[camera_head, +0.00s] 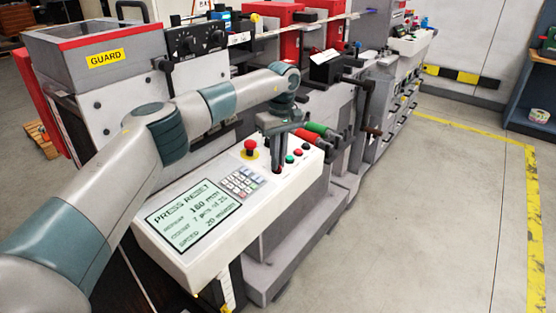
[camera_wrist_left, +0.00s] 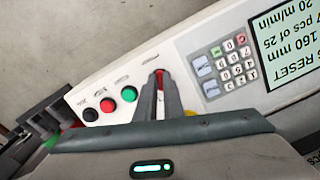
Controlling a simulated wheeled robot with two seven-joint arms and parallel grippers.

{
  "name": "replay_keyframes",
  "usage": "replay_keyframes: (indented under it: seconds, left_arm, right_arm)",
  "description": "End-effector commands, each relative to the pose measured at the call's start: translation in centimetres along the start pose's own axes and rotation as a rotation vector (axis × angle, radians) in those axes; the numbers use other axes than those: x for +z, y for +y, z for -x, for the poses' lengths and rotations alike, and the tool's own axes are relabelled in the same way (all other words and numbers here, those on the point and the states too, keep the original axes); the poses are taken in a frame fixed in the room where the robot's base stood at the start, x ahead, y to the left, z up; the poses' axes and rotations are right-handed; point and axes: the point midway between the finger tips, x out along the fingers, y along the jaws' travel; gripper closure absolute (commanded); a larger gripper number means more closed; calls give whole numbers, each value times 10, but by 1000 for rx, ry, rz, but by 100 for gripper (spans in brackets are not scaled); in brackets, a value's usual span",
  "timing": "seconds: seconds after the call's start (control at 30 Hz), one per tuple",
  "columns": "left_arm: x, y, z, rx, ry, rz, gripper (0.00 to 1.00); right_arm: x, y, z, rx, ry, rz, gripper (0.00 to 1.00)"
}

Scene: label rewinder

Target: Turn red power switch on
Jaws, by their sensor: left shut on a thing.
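The red power switch (camera_wrist_left: 159,77) sits on the white control panel (camera_wrist_left: 195,40), between the keypad and a row of round buttons. My left gripper (camera_wrist_left: 160,82) reaches down to the panel with its fingers closed around the switch. Its fingers hide most of the switch, so I cannot tell its position. In the head view my left gripper (camera_head: 277,168) points straight down at the panel, with a bit of red at its tips. My right gripper is not in view.
A red mushroom button (camera_head: 250,145) on a yellow base stands close to my left gripper. Green (camera_wrist_left: 129,94), red (camera_wrist_left: 107,105) and black (camera_wrist_left: 90,114) buttons lie on the other side. The screen (camera_head: 192,215) reads PRESS RESET. Open floor (camera_head: 440,220) lies right.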

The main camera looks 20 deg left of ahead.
Motion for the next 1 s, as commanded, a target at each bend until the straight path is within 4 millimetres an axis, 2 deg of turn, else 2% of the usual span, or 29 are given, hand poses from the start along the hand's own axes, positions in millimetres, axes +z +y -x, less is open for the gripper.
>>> replay_keyframes:
  seconds: [0.2, 0.67, 0.77, 1.0]
  left_arm:
    - [-1, 0, 1, -8, 2, -77, 100]
    - [-1, 1, 2, -11, 2, -99, 100]
    - [-1, 1, 2, -11, 2, -99, 76]
    - [0, 0, 1, -12, 1, -98, 73]
  right_arm:
    - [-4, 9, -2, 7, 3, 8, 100]
    - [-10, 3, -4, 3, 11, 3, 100]
    - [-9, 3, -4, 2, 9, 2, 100]
    - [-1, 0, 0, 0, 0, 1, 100]
